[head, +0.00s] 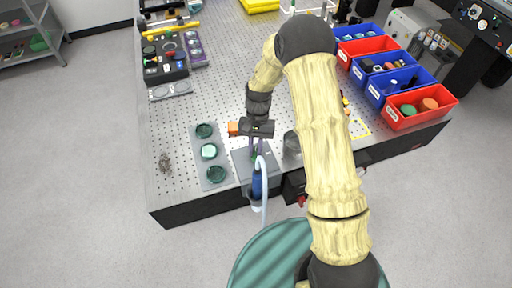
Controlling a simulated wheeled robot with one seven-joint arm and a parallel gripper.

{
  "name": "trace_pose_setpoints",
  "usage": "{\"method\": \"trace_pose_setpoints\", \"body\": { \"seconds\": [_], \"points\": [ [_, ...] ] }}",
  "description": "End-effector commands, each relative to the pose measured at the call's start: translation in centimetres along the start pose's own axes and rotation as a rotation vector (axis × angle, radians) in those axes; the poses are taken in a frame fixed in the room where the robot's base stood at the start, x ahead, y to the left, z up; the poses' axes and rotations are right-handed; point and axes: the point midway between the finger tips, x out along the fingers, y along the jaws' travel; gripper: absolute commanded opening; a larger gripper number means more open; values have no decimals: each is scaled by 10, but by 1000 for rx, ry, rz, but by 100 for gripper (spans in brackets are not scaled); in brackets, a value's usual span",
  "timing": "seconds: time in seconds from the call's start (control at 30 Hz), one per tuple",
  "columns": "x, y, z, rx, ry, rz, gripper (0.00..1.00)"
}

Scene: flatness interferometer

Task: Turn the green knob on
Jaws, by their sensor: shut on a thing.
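The green knob (255,155) shows only as a small bit of green on top of a grey box (242,168) near the table's front edge. My gripper (258,150) points down over the box from above. Its fingers are shut on the knob and hide most of it. The knob's turn position cannot be made out.
A blue cylinder (257,187) and a pale hose (264,200) are at the box's front. Blue and red bins (425,118) line the right.

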Motion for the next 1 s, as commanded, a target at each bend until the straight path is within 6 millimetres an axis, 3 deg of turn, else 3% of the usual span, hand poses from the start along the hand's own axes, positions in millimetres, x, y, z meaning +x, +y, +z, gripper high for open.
{"method": "trace_pose_setpoints", "body": {
  "seconds": [0.5,1.0],
  "points": [
    [0,-2,0,-369,1,154,0],
    [0,-2,0,-441,1,184,0]
  ]
}}
